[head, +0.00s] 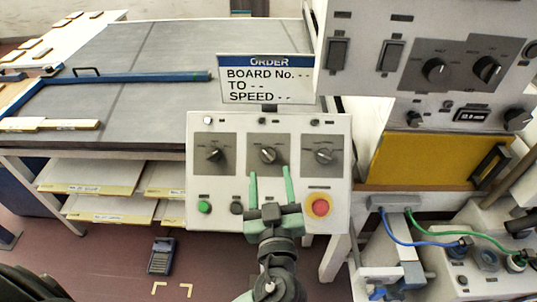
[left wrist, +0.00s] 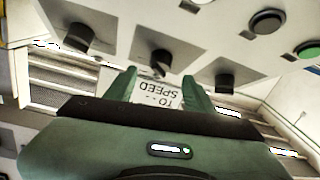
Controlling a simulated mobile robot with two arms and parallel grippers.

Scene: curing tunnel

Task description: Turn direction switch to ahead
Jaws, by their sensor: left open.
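The pale control panel (head: 172,160) carries a row of three black rotary knobs on grey plates: a left knob (head: 214,154), a middle knob (head: 267,155) and a right knob (head: 324,155). Their labels are too small to read, so I cannot tell which is the direction switch. My left gripper (head: 270,183) is open, its green fingers pointing at the panel just below the middle knob. In the left wrist view, the middle knob (left wrist: 160,62) shows beyond the gap between the fingertips (left wrist: 159,88), apparently untouched. My right gripper is not in view.
A green button (head: 204,207), a black button (head: 236,208) and a red mushroom button (head: 320,207) sit low on the panel. An order sign (head: 264,80) stands behind it. Another cabinet (head: 350,82) with switches overhangs at the right. A grey table (head: 150,60) lies behind left.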

